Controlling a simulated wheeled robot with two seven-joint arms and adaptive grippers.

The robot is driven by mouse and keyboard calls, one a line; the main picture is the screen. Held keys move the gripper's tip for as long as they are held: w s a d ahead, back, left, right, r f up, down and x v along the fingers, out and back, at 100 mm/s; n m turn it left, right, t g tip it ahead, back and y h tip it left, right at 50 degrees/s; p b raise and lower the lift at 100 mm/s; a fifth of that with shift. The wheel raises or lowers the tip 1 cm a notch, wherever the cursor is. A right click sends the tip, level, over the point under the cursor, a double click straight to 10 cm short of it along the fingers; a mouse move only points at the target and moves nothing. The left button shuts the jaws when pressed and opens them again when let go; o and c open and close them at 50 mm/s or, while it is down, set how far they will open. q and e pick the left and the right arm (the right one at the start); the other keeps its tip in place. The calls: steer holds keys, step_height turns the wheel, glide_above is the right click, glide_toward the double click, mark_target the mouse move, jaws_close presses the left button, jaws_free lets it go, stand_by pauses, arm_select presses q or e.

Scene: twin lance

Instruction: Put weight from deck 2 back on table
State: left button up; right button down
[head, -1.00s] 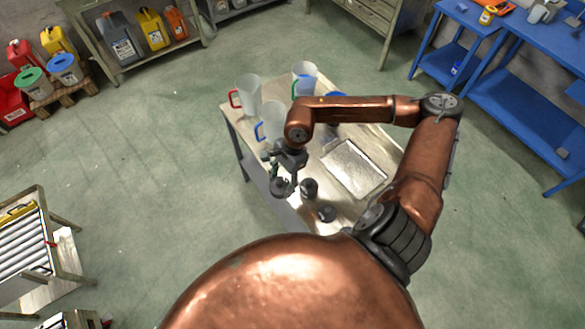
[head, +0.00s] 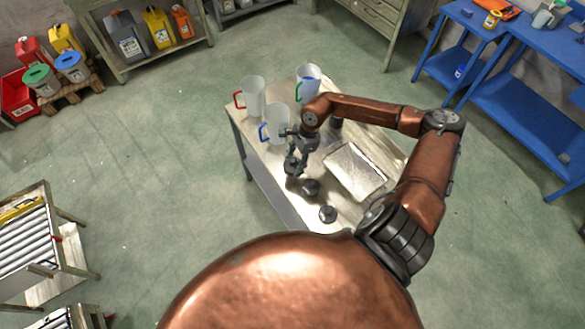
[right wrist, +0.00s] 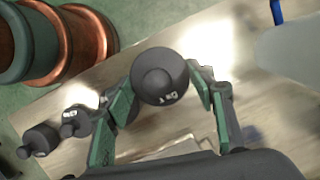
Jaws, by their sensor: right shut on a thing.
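My right gripper (head: 293,164) is over the near left part of the metal-topped table (head: 259,149). It is shut on a dark weight (right wrist: 160,77), which sits upright between the green-sided fingers in the right wrist view. In the head view this weight is hard to separate from the dark fingers. I cannot tell whether its base touches the tabletop. Two more dark weights stand on the table, one (head: 310,188) close to the gripper and one (head: 328,214) nearer to me. They also show at the lower left of the right wrist view. My left gripper is out of view.
Several clear jugs with coloured handles stand at the table's far left, with a blue-handled jug (head: 276,125) close to the gripper. A shallow metal tray (head: 354,170) lies to the right. A roller stand (head: 28,245) is at the left, and blue benches (head: 520,105) stand at the right.

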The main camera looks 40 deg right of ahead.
mark_target(296, 165)
steer(key=f, duration=0.1)
steer(key=w+d+f, duration=0.2)
steer(key=shift+w+d+f, duration=0.15)
steer(key=shift+d+f, duration=0.05)
steer(key=shift+f, duration=1.7)
steer(key=c, duration=0.9)
jaws_free()
steer(key=shift+f, duration=0.15)
steer(key=v, duration=1.2)
steer(key=shift+d, duration=0.1)
